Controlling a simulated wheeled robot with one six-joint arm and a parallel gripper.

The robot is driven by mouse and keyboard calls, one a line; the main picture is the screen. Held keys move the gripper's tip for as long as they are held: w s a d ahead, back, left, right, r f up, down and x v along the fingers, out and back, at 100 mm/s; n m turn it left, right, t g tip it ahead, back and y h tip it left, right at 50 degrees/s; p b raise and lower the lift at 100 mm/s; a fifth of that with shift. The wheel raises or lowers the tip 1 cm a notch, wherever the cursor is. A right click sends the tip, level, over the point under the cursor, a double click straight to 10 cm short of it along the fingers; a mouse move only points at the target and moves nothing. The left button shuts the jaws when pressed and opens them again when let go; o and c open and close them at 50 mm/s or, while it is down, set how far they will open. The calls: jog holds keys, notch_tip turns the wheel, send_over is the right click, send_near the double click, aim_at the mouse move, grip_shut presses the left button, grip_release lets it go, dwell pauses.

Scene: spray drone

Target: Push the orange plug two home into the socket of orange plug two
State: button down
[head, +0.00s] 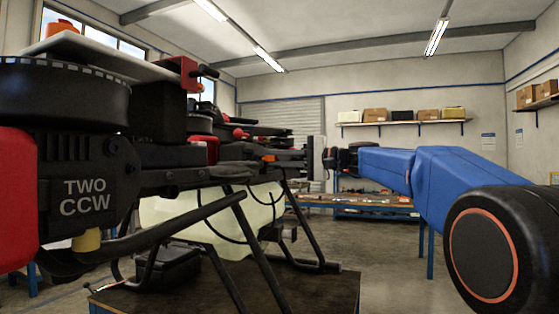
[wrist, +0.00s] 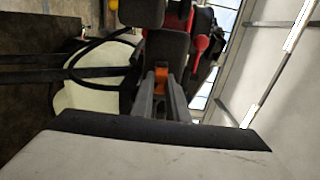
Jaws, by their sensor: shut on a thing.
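The orange plug two (wrist: 161,77) shows as a small orange piece between my fingertips in the wrist view. My gripper (wrist: 162,95) is shut on it. Its far end meets a dark grey block on the drone (wrist: 165,52); I cannot tell how deep it sits, and the socket itself is hidden. In the head view my gripper (head: 292,159) reaches in from the right, level with the drone's arm, and a bit of orange (head: 269,158) shows at its tip.
The drone (head: 150,140) fills the left, with a motor housing marked TWO CCW near me. Its pale tank (head: 215,215) and black legs stand on a dark table (head: 320,285). Red knobs (wrist: 201,42) sit just right of the fingers. A workbench (head: 375,203) stands behind.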

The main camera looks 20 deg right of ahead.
jog(key=shift+x, duration=1.1)
jog(key=c, duration=1.6)
grip_release()
jog(key=shift+c, duration=0.2)
jog(key=v, duration=1.7)
jog(key=shift+d, duration=0.15)
jog(key=shift+s, duration=0.15)
